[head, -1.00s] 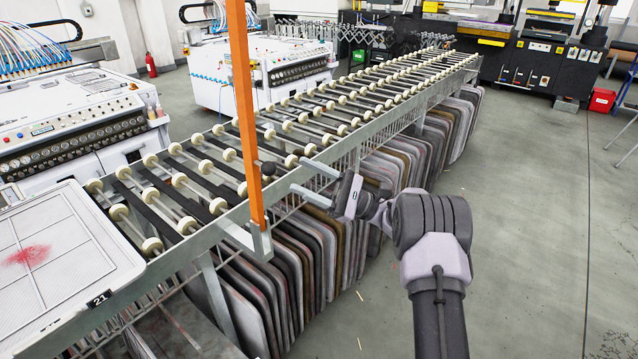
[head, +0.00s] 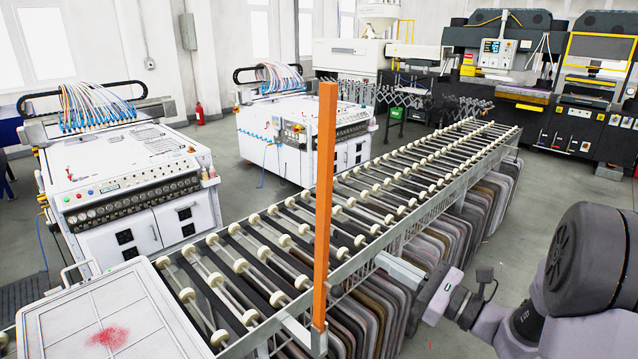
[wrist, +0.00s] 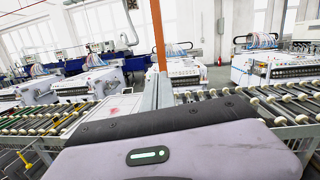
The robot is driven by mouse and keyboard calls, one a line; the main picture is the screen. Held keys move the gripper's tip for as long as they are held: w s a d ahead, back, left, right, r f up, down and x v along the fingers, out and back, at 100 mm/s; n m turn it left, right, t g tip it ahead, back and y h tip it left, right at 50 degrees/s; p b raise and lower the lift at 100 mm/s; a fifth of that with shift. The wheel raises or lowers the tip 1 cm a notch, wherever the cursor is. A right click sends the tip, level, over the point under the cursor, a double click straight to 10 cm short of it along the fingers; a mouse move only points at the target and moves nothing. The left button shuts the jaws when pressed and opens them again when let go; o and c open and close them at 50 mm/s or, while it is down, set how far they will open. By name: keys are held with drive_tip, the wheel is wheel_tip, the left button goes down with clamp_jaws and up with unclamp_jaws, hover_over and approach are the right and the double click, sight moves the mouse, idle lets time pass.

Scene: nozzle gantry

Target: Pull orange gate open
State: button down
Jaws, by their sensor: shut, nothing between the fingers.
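The orange gate (head: 325,205) is an upright orange bar in a grey bracket (head: 318,338) at the near side of the roller conveyor. It also shows in the wrist view (wrist: 158,35), beyond my fingertips. My gripper (head: 384,261) is to the right of the bar in the head view, beside the conveyor's side rail. Its grey fingers are together with nothing between them; they also show in the wrist view (wrist: 157,92). The gripper looks apart from the bar. The exact depth between them is hard to tell.
The roller conveyor (head: 335,222) runs from the near left to the far right, with several grey panels (head: 458,238) stored upright beneath it. A white tray with a red smear (head: 75,315) lies at its near end. White machines (head: 135,185) stand behind.

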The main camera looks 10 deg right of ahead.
wheel_tip(320, 180, up, 2)
drive_tip(key=s+m+h+p, duration=0.1)
drive_tip(key=s+m+h, duration=0.1)
approach(317, 220)
drive_tip(key=x, duration=0.2)
drive_tip(key=f+x, duration=0.1)
drive_tip(key=x, duration=0.1)
drive_tip(key=shift+w+p, duration=0.35)
drive_tip(key=p+x, duration=0.1)
drive_tip(key=x, duration=0.6)
drive_tip(key=shift+r, duration=0.2)
drive_tip(key=shift+d, duration=0.1)
